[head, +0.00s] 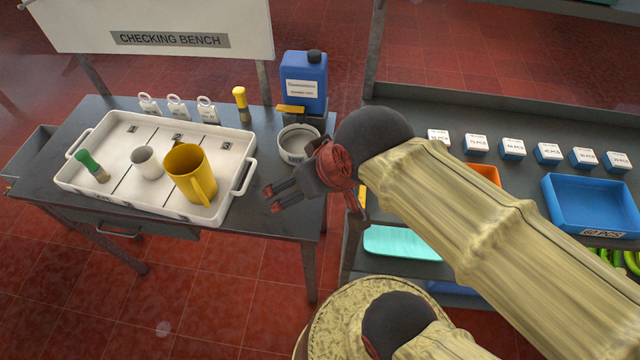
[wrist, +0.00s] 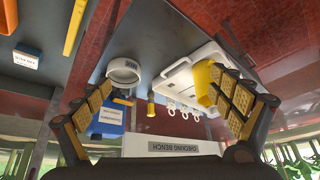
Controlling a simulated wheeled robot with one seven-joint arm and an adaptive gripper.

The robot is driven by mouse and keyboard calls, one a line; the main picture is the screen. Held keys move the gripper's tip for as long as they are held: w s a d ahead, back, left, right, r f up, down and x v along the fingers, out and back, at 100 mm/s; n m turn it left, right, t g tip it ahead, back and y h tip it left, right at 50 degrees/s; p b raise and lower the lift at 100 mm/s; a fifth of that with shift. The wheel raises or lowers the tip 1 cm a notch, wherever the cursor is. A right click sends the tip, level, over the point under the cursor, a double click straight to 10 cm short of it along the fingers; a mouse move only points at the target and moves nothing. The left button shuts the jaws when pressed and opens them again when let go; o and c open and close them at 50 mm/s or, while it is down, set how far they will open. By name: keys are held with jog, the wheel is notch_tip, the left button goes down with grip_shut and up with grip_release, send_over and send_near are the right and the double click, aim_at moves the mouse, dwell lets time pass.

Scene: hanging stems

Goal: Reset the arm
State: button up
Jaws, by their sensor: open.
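My gripper (head: 269,199) is open and empty. In the head view it hangs in the air near the right front part of the checking bench, right of the white tray (head: 137,203). Its two padded fingers spread wide in the wrist view (wrist: 165,110), with nothing between them in their grasp. My arm reaches in from the right and hides part of the right-hand bench. A yellow mug (head: 190,175), a small white cup (head: 146,163) and a green-topped item (head: 91,165) stand in the tray's compartments.
Behind the tray stand several white tags (head: 178,107), a yellow-topped item (head: 241,104) and a blue canister (head: 304,82). A round white dish (head: 297,143) sits close beyond my gripper. On the right bench are a blue bin (head: 592,204) and several labelled blocks (head: 512,149). The floor in front is open.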

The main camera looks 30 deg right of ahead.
jog(key=shift+s+d+g+h, duration=0.3)
jog(key=shift+s+d, duration=0.65)
jog(key=shift+s, duration=0.1)
